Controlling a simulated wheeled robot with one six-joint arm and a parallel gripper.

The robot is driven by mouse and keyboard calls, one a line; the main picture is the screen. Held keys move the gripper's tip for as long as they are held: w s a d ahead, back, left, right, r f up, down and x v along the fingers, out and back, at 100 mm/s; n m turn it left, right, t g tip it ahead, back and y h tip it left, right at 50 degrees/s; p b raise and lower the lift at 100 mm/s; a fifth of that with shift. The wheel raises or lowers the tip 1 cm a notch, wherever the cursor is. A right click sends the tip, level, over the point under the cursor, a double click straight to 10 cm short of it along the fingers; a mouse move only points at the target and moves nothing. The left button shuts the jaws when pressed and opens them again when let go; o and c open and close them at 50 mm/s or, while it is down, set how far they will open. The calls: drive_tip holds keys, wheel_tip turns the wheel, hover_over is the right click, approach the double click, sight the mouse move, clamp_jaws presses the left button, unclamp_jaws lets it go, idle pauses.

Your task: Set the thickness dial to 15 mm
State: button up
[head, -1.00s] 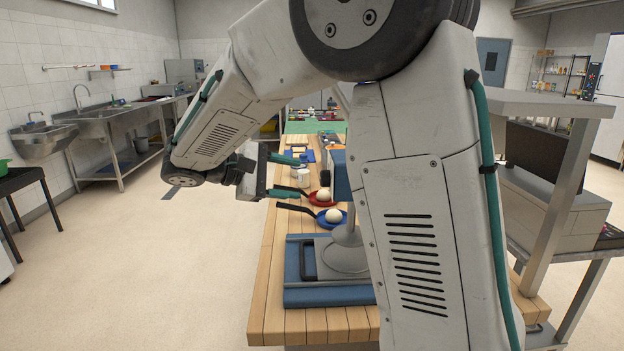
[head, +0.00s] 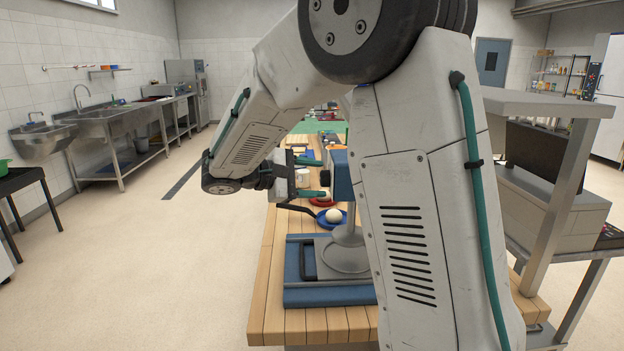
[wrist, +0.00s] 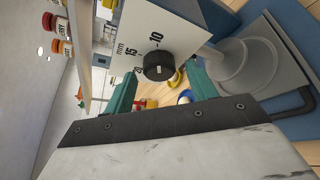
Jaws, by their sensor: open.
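The thickness dial (wrist: 158,66) is a round black knob on a white panel (wrist: 182,30) printed with "mm", 10, 15 and 20. A pale mark shows on the knob, but I cannot tell surely which number it points at. My gripper (wrist: 161,86) is open, its teal fingers left and right of the knob and a little below it in the wrist view. They do not appear to touch it. In the head view my gripper (head: 312,178) is beside the blue press (head: 343,178); the dial is hidden there.
The press stands on a blue base (head: 300,294) with a grey round plate (head: 345,258), on a wooden table (head: 262,300). A blue plate (head: 322,222) with a dough ball (head: 334,215) and a red plate (head: 321,202) lie behind it. Floor at left is free.

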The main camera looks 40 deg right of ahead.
drive_tip(key=c, duration=1)
drive_tip(key=n+g+y, duration=0.1)
drive_tip(key=n, duration=0.1)
drive_tip(key=n+g+y, duration=0.1)
drive_tip(key=n, duration=0.2)
drive_tip(key=w+n+g+y, duration=0.1)
drive_tip(key=n+g+y, duration=0.1)
drive_tip(key=shift+d+r+n, duration=0.25)
drive_tip(key=shift+r+n, duration=0.05)
drive_tip(key=shift+r, duration=0.05)
idle(0.4)
drive_tip(key=o, duration=1)
drive_tip(key=shift+f, duration=0.1)
